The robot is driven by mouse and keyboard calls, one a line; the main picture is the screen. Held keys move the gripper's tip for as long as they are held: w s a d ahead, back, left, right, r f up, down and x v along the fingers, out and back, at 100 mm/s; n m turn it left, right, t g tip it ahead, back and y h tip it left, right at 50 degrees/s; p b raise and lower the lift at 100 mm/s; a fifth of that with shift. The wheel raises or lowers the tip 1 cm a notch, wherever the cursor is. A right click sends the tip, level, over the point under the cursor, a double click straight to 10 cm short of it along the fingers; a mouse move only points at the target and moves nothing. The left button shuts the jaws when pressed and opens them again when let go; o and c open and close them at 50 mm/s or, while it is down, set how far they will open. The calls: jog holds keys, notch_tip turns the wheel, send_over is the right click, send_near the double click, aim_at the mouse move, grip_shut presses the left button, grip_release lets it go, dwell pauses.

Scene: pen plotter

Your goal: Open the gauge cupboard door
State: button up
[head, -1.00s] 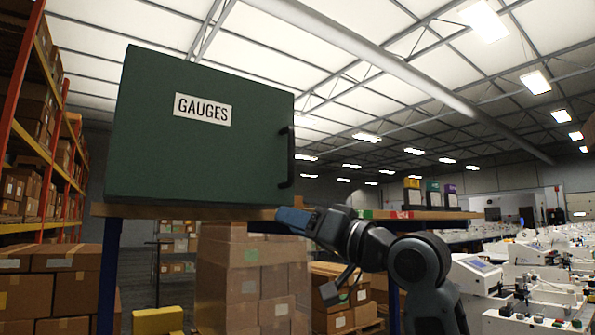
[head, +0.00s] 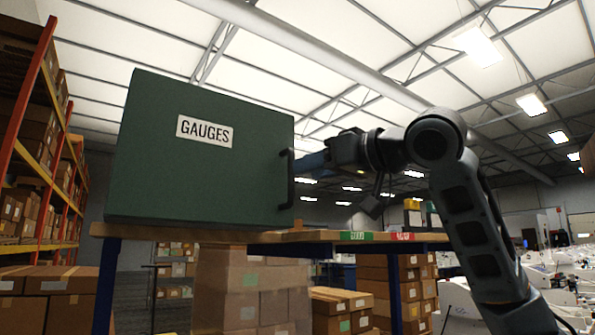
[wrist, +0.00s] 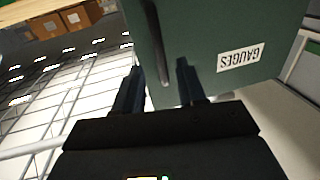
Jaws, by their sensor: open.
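The gauge cupboard (head: 205,150) is a dark green box with a white GAUGES label (head: 205,131) on its door, which looks closed. Its black upright bar handle (head: 290,180) is at the door's right edge. My gripper (head: 304,163) is at the handle's height, just to its right, with blue fingers pointing left toward it. In the wrist view my gripper (wrist: 160,80) is open, and the dark handle (wrist: 155,45) lies between the lines of the two fingers. I cannot tell whether a finger touches the handle.
The cupboard stands on a wooden shelf top (head: 270,236) with blue legs. Green and red labels (head: 365,236) mark its front edge at right. Stacked cartons (head: 250,290) fill the space below. A tall carton rack (head: 40,150) stands at left. Open air surrounds the handle's front.

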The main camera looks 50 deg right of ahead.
jog(key=w, duration=0.4)
jog(key=shift+w+d+p, duration=0.2)
jog(key=shift+w+p, duration=0.1)
grip_shut()
dwell(0.5)
